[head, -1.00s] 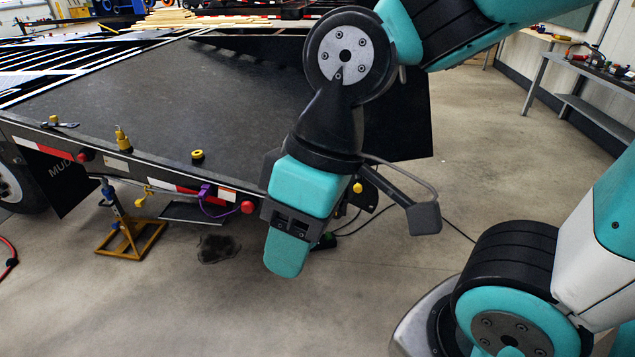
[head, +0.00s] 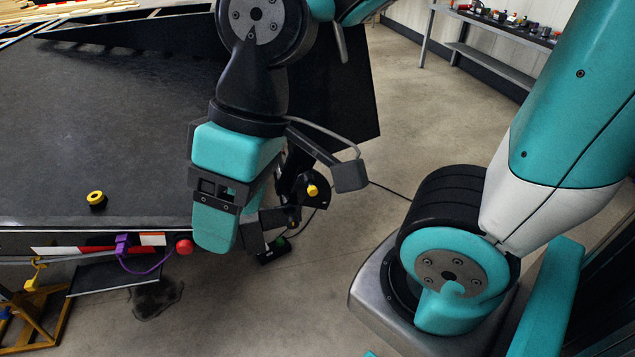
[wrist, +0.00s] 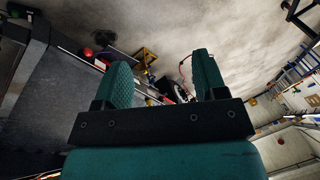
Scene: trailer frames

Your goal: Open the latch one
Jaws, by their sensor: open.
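My gripper (head: 238,225) hangs beside the trailer's corner in the head view, fingers pointing down. In the wrist view my gripper (wrist: 162,72) is open, with nothing between its two teal fingers. A yellow knob (head: 312,190) on a dark round bracket shows just right of my gripper in the head view. A purple piece with a cable (head: 122,245) sits on the trailer's edge to the left, and a yellow hook (head: 37,272) hangs further left. I cannot tell which of these is latch one. My gripper hides part of the trailer corner.
The black trailer deck (head: 110,130) fills the left, with a yellow ring (head: 96,199) on it and a red light (head: 184,247) at its edge. An orange stand (head: 30,325) is at lower left. A bench (head: 480,50) stands far back. Floor right of the trailer is mostly clear.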

